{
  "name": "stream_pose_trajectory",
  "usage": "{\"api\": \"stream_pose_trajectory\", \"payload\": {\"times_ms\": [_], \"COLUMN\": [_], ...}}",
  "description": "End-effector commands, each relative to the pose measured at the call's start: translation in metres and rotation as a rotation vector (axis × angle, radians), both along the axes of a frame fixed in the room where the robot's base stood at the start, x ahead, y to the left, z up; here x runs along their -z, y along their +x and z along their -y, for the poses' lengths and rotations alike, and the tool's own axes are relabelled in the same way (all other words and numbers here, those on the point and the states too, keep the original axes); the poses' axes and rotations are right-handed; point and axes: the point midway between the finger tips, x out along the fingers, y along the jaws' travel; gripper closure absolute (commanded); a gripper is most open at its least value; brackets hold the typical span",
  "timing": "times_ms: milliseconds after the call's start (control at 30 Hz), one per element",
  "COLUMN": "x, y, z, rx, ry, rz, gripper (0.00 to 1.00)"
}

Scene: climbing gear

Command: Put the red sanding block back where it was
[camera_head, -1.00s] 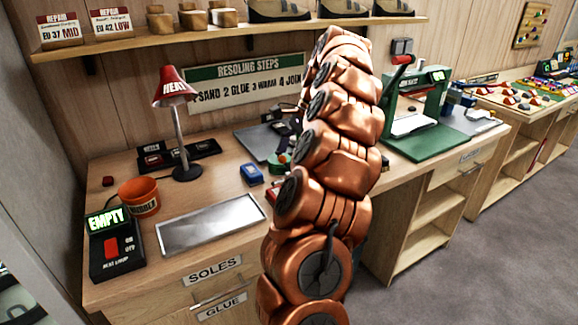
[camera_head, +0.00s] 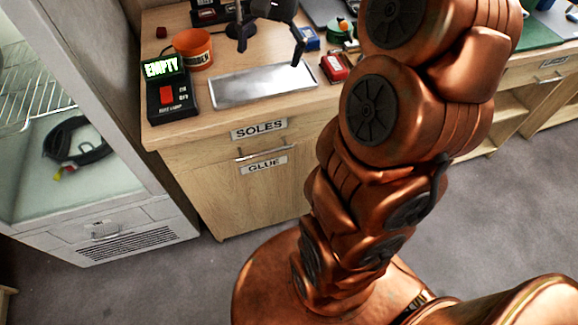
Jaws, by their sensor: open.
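A red block with a pale label on top (camera_head: 335,68), which looks like the red sanding block, lies on the desk just right of the metal tray. A similar blue block (camera_head: 310,39) lies behind it. My gripper (camera_head: 269,52) is open, with its dark fingers pointing down above the back of the silver tray (camera_head: 225,98). Nothing shows between its fingers. The red block is to the right of the fingers and apart from them. The tray looks empty.
An orange rubber tub (camera_head: 193,52) and a heat lamp switch box reading EMPTY (camera_head: 172,95) stand left of the tray. A small red cube (camera_head: 161,32) lies behind. A glass-fronted cabinet (camera_head: 85,180) stands left of the desk. My arm hides part of the desk's right side.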

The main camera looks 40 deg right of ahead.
Motion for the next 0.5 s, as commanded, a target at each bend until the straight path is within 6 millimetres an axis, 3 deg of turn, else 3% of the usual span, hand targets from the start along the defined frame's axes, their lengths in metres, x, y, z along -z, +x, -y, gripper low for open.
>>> {"api": "stream_pose_trajectory", "payload": {"times_ms": [33,200,500], "x": [0.003,0.017,0.059], "y": [-0.012,-0.052,-0.140], "z": [-0.019,-0.065,-0.111], "rx": [-0.075,-0.304,-0.654], "ry": [-0.014,-0.057,-0.124], "rz": [0.002,0.021,0.025], "gripper": [0.00,0.00,0.00]}}
